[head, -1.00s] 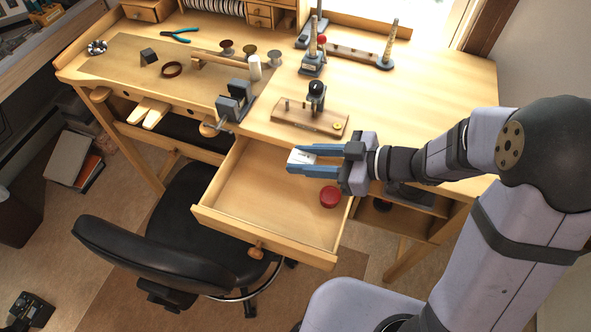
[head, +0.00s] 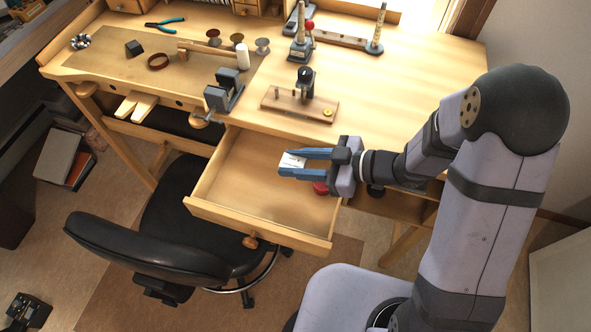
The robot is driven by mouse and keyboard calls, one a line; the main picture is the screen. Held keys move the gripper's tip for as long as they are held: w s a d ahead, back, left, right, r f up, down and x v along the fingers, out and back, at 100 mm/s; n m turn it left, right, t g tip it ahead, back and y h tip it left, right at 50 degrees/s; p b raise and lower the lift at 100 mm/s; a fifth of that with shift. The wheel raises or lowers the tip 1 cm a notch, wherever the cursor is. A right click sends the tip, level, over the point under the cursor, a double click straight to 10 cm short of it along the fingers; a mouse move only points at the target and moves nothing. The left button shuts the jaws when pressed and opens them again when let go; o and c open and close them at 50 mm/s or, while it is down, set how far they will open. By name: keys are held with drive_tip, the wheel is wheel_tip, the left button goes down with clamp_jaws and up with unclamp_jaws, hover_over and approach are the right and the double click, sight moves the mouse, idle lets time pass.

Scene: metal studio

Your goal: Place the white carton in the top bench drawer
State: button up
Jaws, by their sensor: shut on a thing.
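The white carton (head: 291,160) is between the blue fingers of my gripper (head: 291,164), which is shut on it. My gripper reaches in from the right, over the open top bench drawer (head: 225,207). The carton appears over the back part of the drawer; whether it touches the drawer floor I cannot tell. A red round object (head: 320,188) lies in the right part of the drawer, partly hidden by my gripper. The left and front of the drawer floor are bare.
The wooden bench (head: 400,75) carries a small vise (head: 222,92), a wooden block with a dark tool (head: 300,106) just behind the drawer, and pliers (head: 166,24). A black chair (head: 150,245) stands in front, close to the drawer. The drawer's front panel (head: 255,225) is a raised edge.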

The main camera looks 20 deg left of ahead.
drive_tip(key=shift+f, duration=2)
drive_tip(key=shift+f+b, duration=0.4)
drive_tip(key=shift+f, duration=0.2)
drive_tip(key=o, duration=1)
drive_tip(key=shift+r, duration=0.15)
